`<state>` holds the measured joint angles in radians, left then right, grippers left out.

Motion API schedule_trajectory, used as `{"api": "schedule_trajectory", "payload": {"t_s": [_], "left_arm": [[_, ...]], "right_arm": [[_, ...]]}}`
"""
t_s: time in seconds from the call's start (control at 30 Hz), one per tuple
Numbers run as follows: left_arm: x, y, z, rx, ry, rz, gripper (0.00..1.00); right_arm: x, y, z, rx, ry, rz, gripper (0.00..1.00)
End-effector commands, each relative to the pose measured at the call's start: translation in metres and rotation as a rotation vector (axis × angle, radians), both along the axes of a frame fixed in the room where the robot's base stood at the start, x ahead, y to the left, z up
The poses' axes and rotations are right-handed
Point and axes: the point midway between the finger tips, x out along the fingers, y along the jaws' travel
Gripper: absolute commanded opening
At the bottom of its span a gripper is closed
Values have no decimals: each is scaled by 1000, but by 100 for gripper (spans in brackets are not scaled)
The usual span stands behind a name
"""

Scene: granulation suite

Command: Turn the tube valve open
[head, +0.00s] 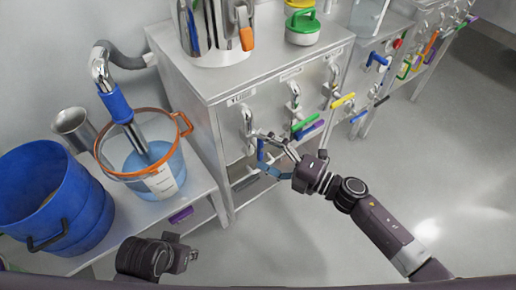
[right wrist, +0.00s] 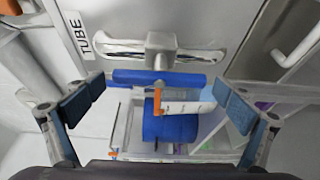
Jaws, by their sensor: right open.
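The tube valve (right wrist: 160,50) is a chrome fitting on the grey cabinet front, beside a label reading TUBE. Its blue lever handle (right wrist: 170,79) lies crosswise in the right wrist view; in the head view the handle (head: 261,150) is on the leftmost valve of the near cabinet. My right gripper (head: 266,154) is open at this handle. In the right wrist view its two fingers (right wrist: 161,92) stand wide apart, one on each side of the handle, with gaps at both ends. My left gripper (head: 185,258) is low at the bottom; its fingers do not show clearly.
Nearby valves have green (head: 304,122) and yellow (head: 343,101) handles. Below the tube valve is a clear container (right wrist: 125,135) with a blue cylinder (right wrist: 170,122). Left stand a blue bucket (head: 50,195) and an orange-rimmed clear bucket (head: 158,183). Open floor lies right.

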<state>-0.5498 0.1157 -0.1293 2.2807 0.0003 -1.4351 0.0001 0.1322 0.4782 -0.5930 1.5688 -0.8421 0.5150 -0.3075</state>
Motion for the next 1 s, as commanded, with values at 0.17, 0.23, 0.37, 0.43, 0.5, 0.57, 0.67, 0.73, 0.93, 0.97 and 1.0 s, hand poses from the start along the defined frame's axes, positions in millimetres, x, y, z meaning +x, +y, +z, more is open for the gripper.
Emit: {"api": "schedule_trajectory", "payload": {"t_s": [0.17,0.23,0.37,0.43,0.5,0.57,0.67,0.73,0.93,0.97,1.0], "left_arm": [[0,0,0,1,0,0,26],[0,0,0,1,0,0,26],[0,0,0,1,0,0,26],[0,0,0,1,0,0,26],[0,0,0,1,0,0,26],[0,0,0,1,0,0,26],[0,0,0,1,0,0,26],[0,0,0,1,-1,0,26],[0,0,0,1,-1,0,26],[0,0,0,0,-1,1,26],[0,0,0,0,-1,1,26]], "right_arm": [[-18,-30,-2,-4,3,-1,97],[-27,-43,-2,-5,4,-1,97],[-41,-66,-2,-4,3,-1,97],[-47,-76,-1,-5,2,-1,97],[-52,-84,-1,-3,2,0,97],[-55,-89,0,-3,2,-1,97],[-58,-94,0,-3,1,0,97],[-59,-95,0,-3,-1,0,97],[-58,-96,0,-2,-1,0,97],[-59,-96,0,-2,-1,0,97],[-58,-96,0,-2,-1,0,97]]}}
